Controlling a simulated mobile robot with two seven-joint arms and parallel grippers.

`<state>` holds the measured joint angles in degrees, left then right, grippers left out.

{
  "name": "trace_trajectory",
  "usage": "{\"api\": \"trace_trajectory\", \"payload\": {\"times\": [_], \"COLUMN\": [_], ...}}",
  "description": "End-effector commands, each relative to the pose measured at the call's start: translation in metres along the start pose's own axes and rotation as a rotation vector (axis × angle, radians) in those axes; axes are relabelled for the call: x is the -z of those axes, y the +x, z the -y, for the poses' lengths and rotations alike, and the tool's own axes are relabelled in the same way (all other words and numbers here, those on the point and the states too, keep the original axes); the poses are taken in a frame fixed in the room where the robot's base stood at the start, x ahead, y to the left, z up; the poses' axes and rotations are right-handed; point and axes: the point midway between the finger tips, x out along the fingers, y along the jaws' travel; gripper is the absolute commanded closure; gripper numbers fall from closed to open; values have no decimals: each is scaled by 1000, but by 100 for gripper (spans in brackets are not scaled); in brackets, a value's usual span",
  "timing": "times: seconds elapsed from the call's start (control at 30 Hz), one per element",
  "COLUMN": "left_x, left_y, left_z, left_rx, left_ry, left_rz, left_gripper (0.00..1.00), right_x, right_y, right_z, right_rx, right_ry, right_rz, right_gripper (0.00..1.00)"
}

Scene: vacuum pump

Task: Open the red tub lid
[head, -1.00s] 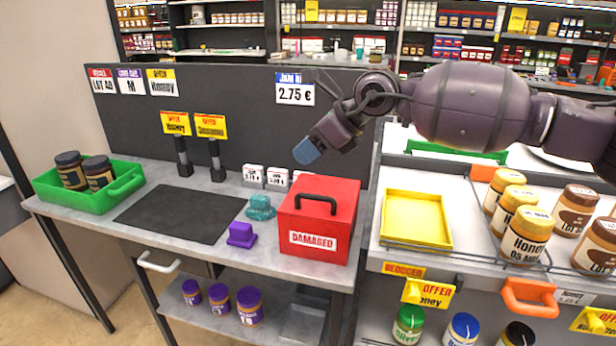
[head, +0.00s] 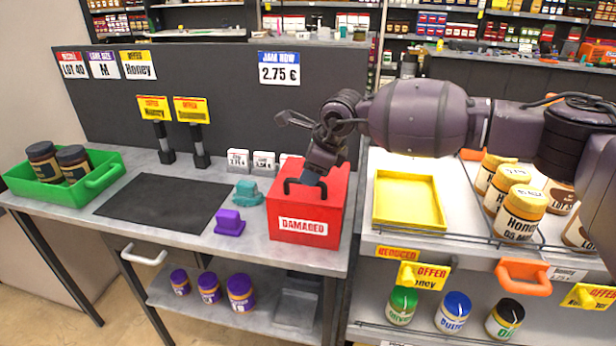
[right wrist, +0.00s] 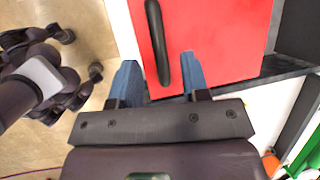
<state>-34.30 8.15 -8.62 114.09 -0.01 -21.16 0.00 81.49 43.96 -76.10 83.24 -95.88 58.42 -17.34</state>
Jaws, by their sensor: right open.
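The red tub (head: 310,218) stands on the grey counter with a white "DAMAGED" label on its front. Its lid is closed and carries a black handle (head: 292,186). My right gripper (head: 313,177) is just above the lid at the handle, pointing down. In the right wrist view the blue fingers of my right gripper (right wrist: 161,78) are apart, and the handle (right wrist: 158,42) reaches down between their tips. I cannot tell whether a finger touches it. The red lid (right wrist: 215,40) fills the top of that view. My left gripper is not in view.
A teal object (head: 248,193) and a purple block (head: 229,221) sit left of the tub. Small white price cards (head: 238,160) stand behind it. A yellow tray (head: 409,200) is to the right. A dark mat (head: 165,208) and a green crate (head: 100,177) lie left.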

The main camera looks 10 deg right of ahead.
Motion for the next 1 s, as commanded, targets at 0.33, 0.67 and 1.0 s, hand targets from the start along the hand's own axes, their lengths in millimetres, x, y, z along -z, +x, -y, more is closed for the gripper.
{"api": "trace_trajectory", "payload": {"times": [0.33,0.67,1.0], "left_x": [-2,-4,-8], "left_y": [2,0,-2], "left_z": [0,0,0], "left_rx": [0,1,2], "left_ry": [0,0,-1], "left_rz": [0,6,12], "left_gripper": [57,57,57], "right_x": [0,0,0], "right_y": [25,25,25], "right_z": [0,0,0], "right_rx": [0,0,0], "right_ry": [0,0,0], "right_rz": [0,1,1], "right_gripper": [58,70,100]}}
